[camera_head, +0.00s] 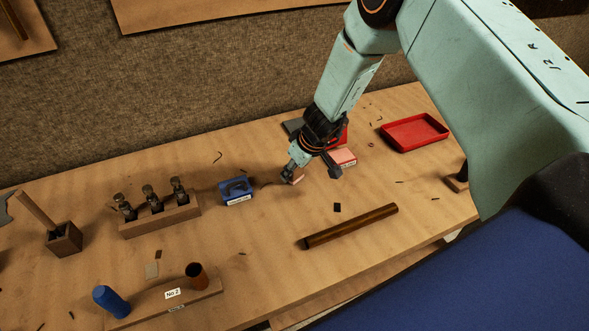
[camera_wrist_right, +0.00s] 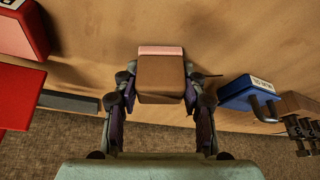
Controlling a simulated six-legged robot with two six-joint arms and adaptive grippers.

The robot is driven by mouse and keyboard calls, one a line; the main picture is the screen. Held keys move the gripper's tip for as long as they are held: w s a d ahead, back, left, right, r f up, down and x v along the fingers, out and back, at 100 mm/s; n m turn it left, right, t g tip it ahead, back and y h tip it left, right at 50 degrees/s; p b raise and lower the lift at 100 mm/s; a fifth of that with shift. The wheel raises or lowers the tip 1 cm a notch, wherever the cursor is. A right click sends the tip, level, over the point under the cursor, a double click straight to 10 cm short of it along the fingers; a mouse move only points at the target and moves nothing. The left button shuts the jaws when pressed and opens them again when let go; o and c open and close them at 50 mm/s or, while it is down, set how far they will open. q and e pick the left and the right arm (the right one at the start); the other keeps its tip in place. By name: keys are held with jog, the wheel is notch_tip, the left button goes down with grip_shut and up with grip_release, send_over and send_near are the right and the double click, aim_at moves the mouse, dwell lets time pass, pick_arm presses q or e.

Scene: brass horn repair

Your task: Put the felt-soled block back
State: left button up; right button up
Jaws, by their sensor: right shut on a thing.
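My right gripper (camera_head: 296,173) is shut on a small brown block with a pink layer along one face, probably the felt-soled block (camera_wrist_right: 162,90). In the right wrist view the block sits between the two fingers (camera_wrist_right: 160,72), pink face toward the bench. The gap to the bench cannot be told. The blue holder also shows at right in the wrist view (camera_wrist_right: 247,92). My left gripper is not in view.
A red tray (camera_head: 414,133) stands at the back right. A brown rod (camera_head: 350,226) lies in front. A wooden rack (camera_head: 160,218) with several metal pieces stands left of the blue holder. A "No 2" stand (camera_head: 150,308) is at the front left. Small dark bits lie scattered.

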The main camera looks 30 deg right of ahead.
jog(key=shift+a+f, duration=0.1)
jog(key=shift+f, duration=0.1)
jog(key=o, duration=0.8)
jog(key=shift+d, duration=0.2)
jog(key=o, duration=0.3)
jog(key=shift+d+f, duration=0.15)
jog(key=shift+d, duration=0.05)
jog(key=shift+o, duration=0.6)
jog(key=shift+a, duration=0.1)
jog(key=shift+a+r, duration=0.2)
jog(key=shift+a, duration=0.05)
jog(key=shift+d+r, duration=0.15)
jog(key=shift+d, duration=0.1)
jog(key=p+v, duration=0.1)
jog(key=v, duration=0.3)
jog(key=shift+r, duration=0.4)
jog(key=a+p+v, duration=0.1)
jog(key=p+v, duration=0.3)
jog(key=v, duration=0.3)
jog(key=shift+d, duration=0.4)
